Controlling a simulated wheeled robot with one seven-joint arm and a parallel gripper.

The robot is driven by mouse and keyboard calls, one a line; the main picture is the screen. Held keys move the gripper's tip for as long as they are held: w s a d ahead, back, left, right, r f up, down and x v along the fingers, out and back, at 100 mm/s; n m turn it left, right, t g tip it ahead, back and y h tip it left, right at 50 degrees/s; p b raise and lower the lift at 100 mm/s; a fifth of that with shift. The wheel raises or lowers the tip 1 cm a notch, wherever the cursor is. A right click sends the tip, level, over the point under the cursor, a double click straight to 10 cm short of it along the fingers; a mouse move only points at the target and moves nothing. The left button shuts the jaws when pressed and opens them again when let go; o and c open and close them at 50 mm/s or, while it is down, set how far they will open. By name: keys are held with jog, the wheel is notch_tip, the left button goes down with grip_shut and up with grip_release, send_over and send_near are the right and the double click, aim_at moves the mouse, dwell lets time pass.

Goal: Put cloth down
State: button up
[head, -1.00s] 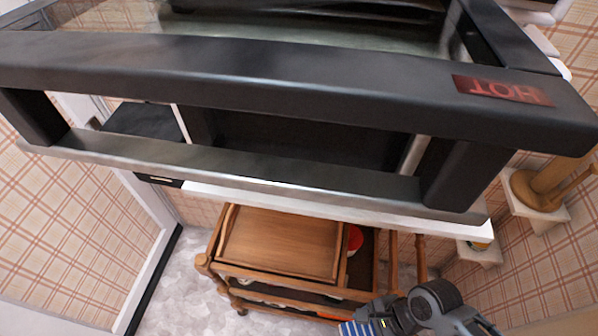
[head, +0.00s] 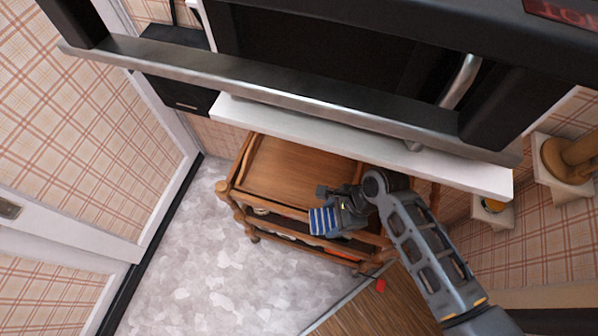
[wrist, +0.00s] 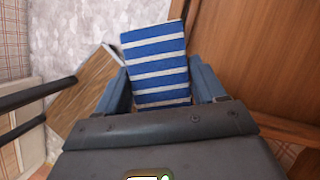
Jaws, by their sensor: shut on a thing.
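The cloth (head: 322,221) is blue with white stripes. It also fills the space between the fingers in the wrist view (wrist: 157,62). My gripper (head: 328,205) is shut on it and holds it at the front side of a wooden trolley (head: 232,190). In the head view the cloth overlaps the trolley's front edge. I cannot tell whether it touches the trolley. The trolley's wooden top (head: 290,165) is partly covered by my arm and by the white shelf above.
A dark appliance with a metal bar (head: 300,105) and a white shelf (head: 350,150) hang over the trolley's back. Small wall shelves (head: 492,212) stand at the right. Grey floor (head: 200,270) is clear at the left.

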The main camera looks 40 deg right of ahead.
send_over(289, 180)
jog(key=d, duration=0.1)
jog(key=shift+s+d, duration=0.1)
jog(key=shift+s, duration=0.35)
jog(key=f+b, duration=0.3)
jog(key=b, duration=0.1)
jog(key=shift+w+f, duration=0.2)
jog(key=shift+f, duration=0.15)
jog(key=shift+r, duration=0.1)
jog(key=o, duration=1.1)
jog(key=shift+p+v, duration=0.35)
jog(key=shift+v, duration=3.45)
jog(key=shift+s, duration=0.1)
